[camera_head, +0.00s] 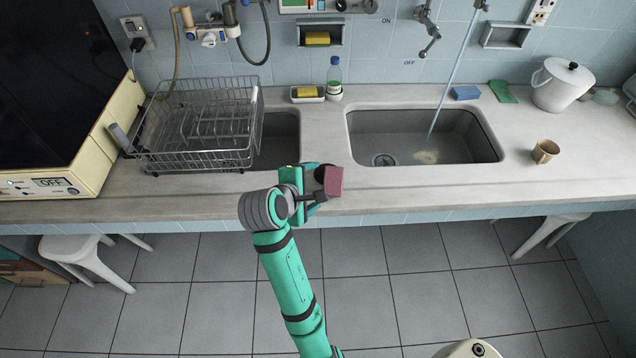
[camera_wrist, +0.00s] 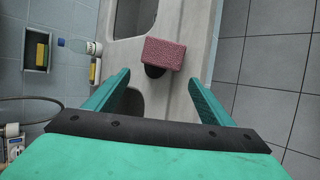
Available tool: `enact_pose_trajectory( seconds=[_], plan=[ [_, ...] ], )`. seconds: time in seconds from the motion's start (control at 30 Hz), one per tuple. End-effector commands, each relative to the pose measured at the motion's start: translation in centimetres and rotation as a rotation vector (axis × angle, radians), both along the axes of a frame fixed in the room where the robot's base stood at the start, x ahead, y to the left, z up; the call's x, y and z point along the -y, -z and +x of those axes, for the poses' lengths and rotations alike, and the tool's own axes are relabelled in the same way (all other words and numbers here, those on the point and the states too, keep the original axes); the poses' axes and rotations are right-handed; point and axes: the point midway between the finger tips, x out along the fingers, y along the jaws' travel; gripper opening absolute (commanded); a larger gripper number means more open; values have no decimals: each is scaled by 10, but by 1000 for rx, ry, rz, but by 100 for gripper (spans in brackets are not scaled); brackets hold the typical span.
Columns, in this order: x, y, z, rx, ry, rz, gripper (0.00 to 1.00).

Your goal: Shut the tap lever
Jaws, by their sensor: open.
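A chrome tap fitting (camera_head: 427,30) with a bent arm is on the tiled wall above the right basin, between an ON and an OFF label. Its lower end is near the OFF label. Whether this arm is the lever is hard to tell. To its right, a thin stream of water (camera_head: 455,75) falls from a spout at the top edge into the right basin (camera_head: 460,150). My gripper (camera_head: 318,186) is over the counter's front edge, well below and left of the tap. In the wrist view my gripper (camera_wrist: 158,80) is open, its fingers apart; the tap is not visible there.
A pink block (camera_head: 333,180) with a dark part shows just beyond my fingertips, also in the wrist view (camera_wrist: 170,53). A dish rack (camera_head: 200,130) stands left; a bottle (camera_head: 334,80) and soap dish (camera_head: 307,98) stand between basins. A mug (camera_head: 545,151) and white pot (camera_head: 563,85) stand right.

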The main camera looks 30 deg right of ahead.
Motion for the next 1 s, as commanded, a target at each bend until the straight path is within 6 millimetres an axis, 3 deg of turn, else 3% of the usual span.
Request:
enact_pose_trajectory(
  seconds=[0.3, 0.63, 0.77, 1.0],
  plan=[
    [-30, -31, -17, 1, 0, -1, 76],
    [-37, -33, -20, 2, -2, 3, 76],
    [-48, -16, -18, 40, -18, 21, 76],
    [-100, 45, -19, 216, -75, 129, 76]
  ],
)
